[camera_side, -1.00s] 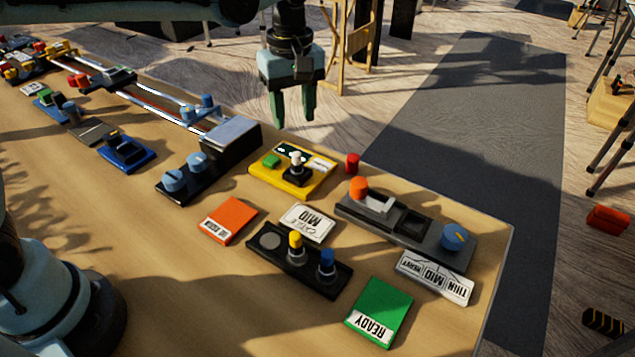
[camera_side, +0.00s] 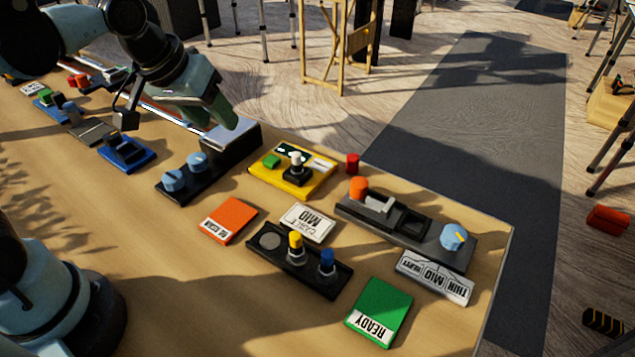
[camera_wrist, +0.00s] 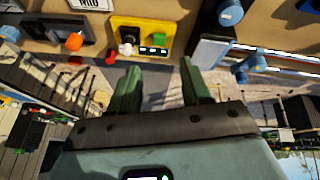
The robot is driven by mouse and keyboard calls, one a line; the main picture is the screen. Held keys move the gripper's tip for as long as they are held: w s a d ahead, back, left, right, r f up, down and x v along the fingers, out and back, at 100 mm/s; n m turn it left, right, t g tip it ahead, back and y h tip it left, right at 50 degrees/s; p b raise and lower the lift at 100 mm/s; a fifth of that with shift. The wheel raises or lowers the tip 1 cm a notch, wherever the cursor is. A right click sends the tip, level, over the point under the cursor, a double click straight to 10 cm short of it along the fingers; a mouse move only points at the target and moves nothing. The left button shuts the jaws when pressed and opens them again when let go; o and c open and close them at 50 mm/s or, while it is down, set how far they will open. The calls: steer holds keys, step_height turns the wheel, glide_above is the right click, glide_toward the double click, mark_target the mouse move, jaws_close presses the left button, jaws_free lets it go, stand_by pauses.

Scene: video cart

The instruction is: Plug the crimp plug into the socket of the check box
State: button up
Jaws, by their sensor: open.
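The yellow box (camera_side: 290,186), which I take to be the check box, lies on the table with a green button and a dark label. A plug with a white top (camera_side: 296,160) and a black lower part stands upright on it; I cannot tell how deep it sits. The box (camera_wrist: 163,22) and the white-topped plug (camera_wrist: 127,48) also show in the wrist view, beyond my fingers. My gripper (camera_side: 224,112) is open, empty and tilted, above the grey-topped block, left of the yellow box and apart from it. Its fingers (camera_wrist: 160,85) show spread in the wrist view.
A black rack (camera_side: 268,262) holds a yellow-topped and a blue-topped plug beside an empty round spot. A dark unit (camera_side: 440,236) with orange and blue knobs stands right. A red cylinder (camera_side: 352,163) stands near the back edge. Orange (camera_side: 236,212) and green (camera_side: 385,300) cards lie in front.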

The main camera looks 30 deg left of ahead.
steer(key=s+f+m, duration=0.1)
steer(key=s+a+f+m+t, duration=0.1)
steer(key=s+f+m+t, duration=0.1)
steer(key=s, duration=0.1)
steer(key=shift+a+f, duration=0.1)
steer(key=shift+a, duration=0.3)
